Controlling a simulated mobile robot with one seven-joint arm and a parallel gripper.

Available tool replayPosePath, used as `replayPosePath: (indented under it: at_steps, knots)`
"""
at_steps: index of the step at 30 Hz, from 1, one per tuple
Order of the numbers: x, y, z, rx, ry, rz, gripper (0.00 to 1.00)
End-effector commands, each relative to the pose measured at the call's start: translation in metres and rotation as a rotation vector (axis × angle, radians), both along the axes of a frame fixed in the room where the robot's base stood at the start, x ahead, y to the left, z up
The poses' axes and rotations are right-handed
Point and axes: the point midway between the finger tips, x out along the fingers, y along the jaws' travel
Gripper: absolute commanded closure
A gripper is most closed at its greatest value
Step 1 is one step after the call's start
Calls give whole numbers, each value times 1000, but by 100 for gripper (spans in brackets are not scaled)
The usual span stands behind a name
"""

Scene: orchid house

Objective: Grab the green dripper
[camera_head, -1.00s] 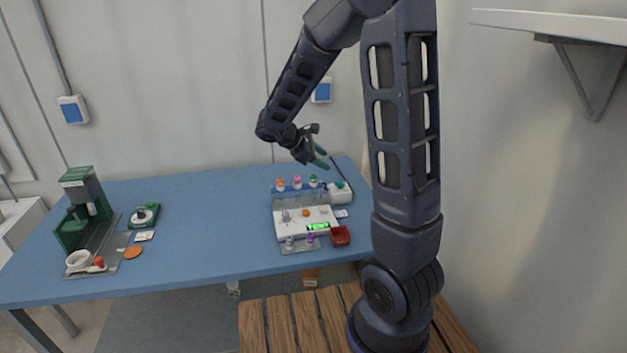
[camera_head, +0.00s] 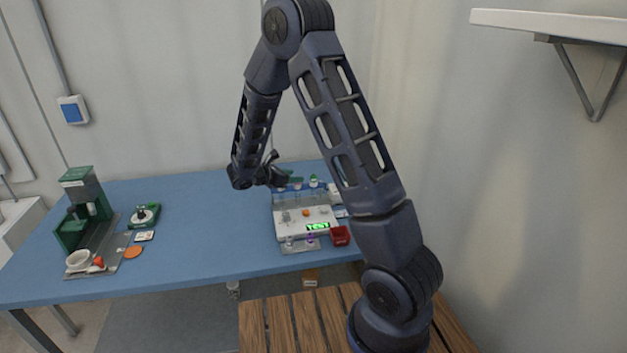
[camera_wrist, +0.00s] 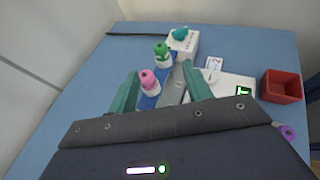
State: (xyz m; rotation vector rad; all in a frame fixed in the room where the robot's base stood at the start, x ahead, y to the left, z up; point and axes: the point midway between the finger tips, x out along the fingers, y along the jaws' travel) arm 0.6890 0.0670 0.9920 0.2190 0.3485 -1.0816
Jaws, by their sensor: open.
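The green dripper (camera_wrist: 162,54), a small white bottle with a green cap, stands upright in the blue rack, beyond the pink-capped one in the wrist view. In the head view its green cap (camera_head: 313,181) shows at the right end of the row. My gripper (camera_wrist: 160,70) is open and empty, its two teal fingers apart. In the wrist view the pink-capped dripper (camera_wrist: 149,84) appears between the fingers and the green one just past the tips. In the head view my gripper (camera_head: 291,177) is over the back of the rack; contact cannot be told.
A white device (camera_head: 306,219) with a green display sits in front of the rack, with a red box (camera_head: 340,236) beside it. A white box with a teal top (camera_wrist: 183,41) stands close to the green dripper. The middle of the blue table (camera_head: 200,225) is clear.

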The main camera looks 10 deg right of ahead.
Motion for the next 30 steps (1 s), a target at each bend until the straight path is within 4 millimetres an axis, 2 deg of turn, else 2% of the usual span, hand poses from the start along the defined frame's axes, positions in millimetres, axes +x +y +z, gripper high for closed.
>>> replayPosePath:
  at_steps: [4, 13, 21, 30]
  knots:
    - [9, -20, -9, 0, 1, -4, 50]
    - [18, -37, -17, 1, 1, -3, 50]
    - [33, -66, -30, 1, 1, -3, 50]
    - [36, -71, -32, 2, -1, -2, 50]
